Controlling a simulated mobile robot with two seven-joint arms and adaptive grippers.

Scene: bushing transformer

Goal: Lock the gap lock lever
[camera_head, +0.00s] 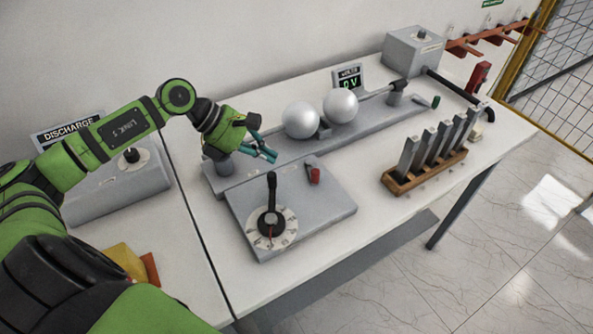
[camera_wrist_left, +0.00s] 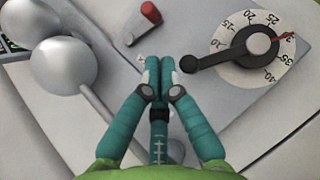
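The small lever with a red end (camera_head: 314,172), which looks like the gap lock lever, sits on the grey plate (camera_head: 325,212) below the two spheres. In the wrist view the red-ended lever (camera_wrist_left: 143,22) lies beyond my fingertips, a little to the left. My left gripper (camera_head: 270,156) has teal fingers and hovers left of the lever, apart from it. In the wrist view the left gripper's fingertips (camera_wrist_left: 159,64) are together with nothing seen between them. A black dial handle (camera_head: 271,195) stands on the numbered dial; its knob (camera_wrist_left: 190,63) appears right of the fingertips. My right gripper is out of view.
Two silver spheres (camera_head: 302,120) (camera_head: 341,105) stand on a rail behind the plate. A meter (camera_head: 348,79) reading 0 V is at the back. A wooden rack (camera_head: 425,173) with several grey bars stands right. A discharge panel (camera_head: 110,185) is left. White table is clear between plate and rack.

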